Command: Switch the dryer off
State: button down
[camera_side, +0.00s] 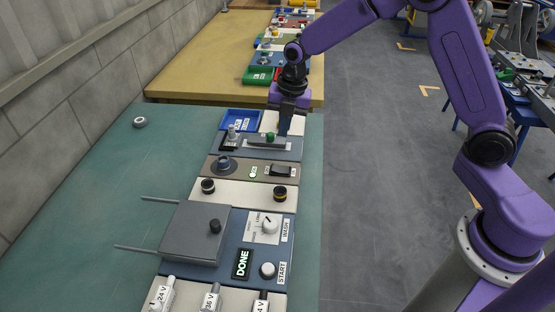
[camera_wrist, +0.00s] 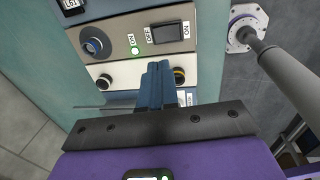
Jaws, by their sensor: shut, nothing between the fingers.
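A brown panel (camera_wrist: 205,12) carries a black rocker switch (camera_wrist: 167,33) marked OFF on its left and ON on its right. A lit green ON lamp (camera_wrist: 134,51) is on its left. The rocker also shows in the side view (camera_side: 282,171). No dryer name is readable, and I cannot tell which side of the rocker is pressed. My gripper (camera_side: 284,133) is shut and empty, pointing down above the panel row. In the wrist view its blue fingertips (camera_wrist: 159,66) appear just below the rocker, apart from it.
A blue knob (camera_wrist: 95,44) shares the brown panel. A slider with a green knob (camera_side: 270,136) lies behind it. Two round knobs on a pale panel (camera_side: 243,193) lie in front. Nearer are a grey box (camera_side: 190,232) and a lit DONE display (camera_side: 241,264).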

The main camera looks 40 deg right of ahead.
aim_at(277, 168)
jog(key=f, duration=0.7)
jog(key=w+a+f, duration=0.1)
jog(key=f, duration=0.3)
jog(key=shift+a+f, duration=0.1)
jog(key=shift+f, duration=0.25)
jog(key=shift+w, duration=0.1)
jog(key=shift+a+f, duration=0.1)
jog(key=shift+f, duration=0.05)
jog(key=shift+g, duration=0.3)
jog(key=shift+s+d, duration=0.55)
jog(key=shift+d, duration=0.05)
